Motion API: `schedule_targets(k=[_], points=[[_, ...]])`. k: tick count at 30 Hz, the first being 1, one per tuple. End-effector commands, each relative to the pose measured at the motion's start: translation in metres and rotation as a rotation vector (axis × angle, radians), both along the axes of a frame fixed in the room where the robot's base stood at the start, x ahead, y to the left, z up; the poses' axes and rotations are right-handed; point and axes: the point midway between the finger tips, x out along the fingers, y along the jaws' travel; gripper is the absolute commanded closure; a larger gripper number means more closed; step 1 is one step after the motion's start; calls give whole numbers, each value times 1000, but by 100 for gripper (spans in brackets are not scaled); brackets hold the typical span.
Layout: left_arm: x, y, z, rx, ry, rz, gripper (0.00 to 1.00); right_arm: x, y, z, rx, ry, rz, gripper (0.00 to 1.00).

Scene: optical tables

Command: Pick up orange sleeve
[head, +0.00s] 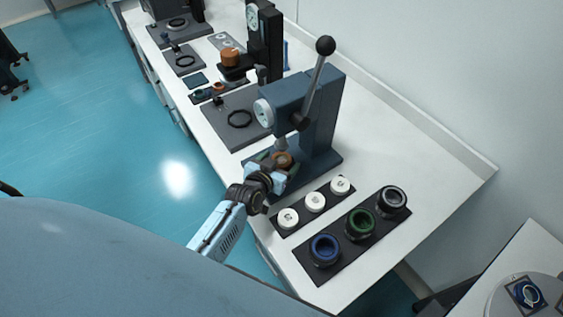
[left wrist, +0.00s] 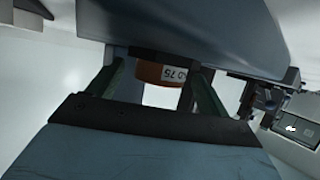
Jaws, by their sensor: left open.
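The orange sleeve (head: 283,160) sits on the base of the blue lever press (head: 307,110), under its ram. My left gripper (head: 272,164) reaches in at the press with its two fingers around the sleeve. In the left wrist view the sleeve (left wrist: 162,74), with a white label reading 75, shows between the open fingers (left wrist: 155,82). There seems to be a gap on each side of it. The press body hides the sleeve's upper part there. My right gripper is in neither view.
In front of the press, a dark strip holds three white discs (head: 315,201). Beside it a dark tray (head: 321,272) holds blue, green and grey-topped rings. Behind the press are a grey plate with a black ring (head: 240,119) and another orange part (head: 230,57) on a black stand.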

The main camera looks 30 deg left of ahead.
Motion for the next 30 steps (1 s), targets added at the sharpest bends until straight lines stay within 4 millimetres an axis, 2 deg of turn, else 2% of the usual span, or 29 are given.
schedule_targets(k=[5,6,18,30], points=[[0,0,0,0,0,0,21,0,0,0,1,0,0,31],[0,0,0,0,0,0,24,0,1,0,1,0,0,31],[0,0,1,0,-2,0,74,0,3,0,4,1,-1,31],[0,0,8,-1,-4,0,75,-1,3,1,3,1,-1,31]])
